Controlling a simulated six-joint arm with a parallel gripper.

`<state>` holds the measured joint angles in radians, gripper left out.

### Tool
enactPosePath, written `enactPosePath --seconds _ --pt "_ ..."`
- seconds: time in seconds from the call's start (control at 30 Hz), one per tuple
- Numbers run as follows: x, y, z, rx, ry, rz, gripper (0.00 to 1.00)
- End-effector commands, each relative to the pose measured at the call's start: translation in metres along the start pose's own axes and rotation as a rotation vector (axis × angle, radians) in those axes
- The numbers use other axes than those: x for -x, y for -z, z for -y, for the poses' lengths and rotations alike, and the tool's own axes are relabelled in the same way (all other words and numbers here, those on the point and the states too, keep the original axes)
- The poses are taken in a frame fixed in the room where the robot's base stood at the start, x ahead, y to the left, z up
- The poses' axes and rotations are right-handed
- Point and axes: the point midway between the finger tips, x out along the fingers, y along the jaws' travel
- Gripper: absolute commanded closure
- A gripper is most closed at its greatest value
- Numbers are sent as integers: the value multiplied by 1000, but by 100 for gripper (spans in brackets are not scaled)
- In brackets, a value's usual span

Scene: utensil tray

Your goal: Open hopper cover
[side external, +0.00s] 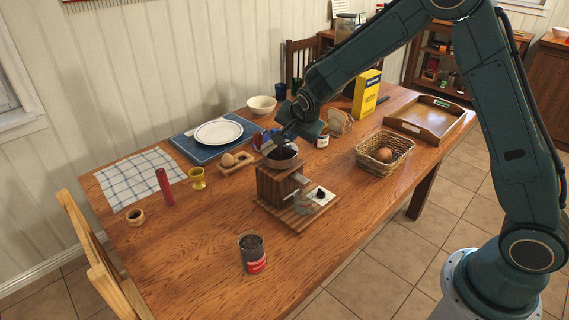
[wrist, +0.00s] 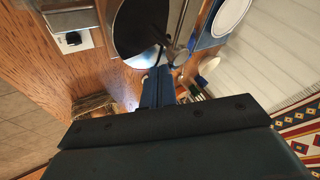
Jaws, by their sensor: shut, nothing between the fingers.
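A wooden coffee grinder (side external: 276,186) stands on a board in the middle of the table. On top is its round metal hopper (side external: 283,160); in the wrist view its dark round top (wrist: 138,26) is at the upper middle, with a crank and knob (wrist: 174,54) beside it. I cannot tell whether this dark round surface is the cover or the hopper's inside. My gripper (side external: 272,148) is shut and empty, right at the hopper's upper rim. Its blue fingers (wrist: 155,88) also show in the wrist view, close to the hopper's edge. I cannot tell whether they touch it.
A can of beans (side external: 252,253) stands in front of the grinder. A wicker basket (side external: 398,164), wooden tray (side external: 448,106) and yellow box (side external: 366,93) are to the right. An egg holder (side external: 238,163) and plate (side external: 219,131) lie left and behind.

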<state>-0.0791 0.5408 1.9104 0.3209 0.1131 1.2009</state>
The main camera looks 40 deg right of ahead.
Motion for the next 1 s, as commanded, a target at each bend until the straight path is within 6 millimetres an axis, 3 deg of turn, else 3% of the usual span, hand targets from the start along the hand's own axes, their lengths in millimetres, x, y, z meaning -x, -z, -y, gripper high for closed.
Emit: enactPosePath --seconds 0.27,1.0 --pt "-1 1 0 23 11 13 100" --pt "-5 5 5 294 157 156 100"
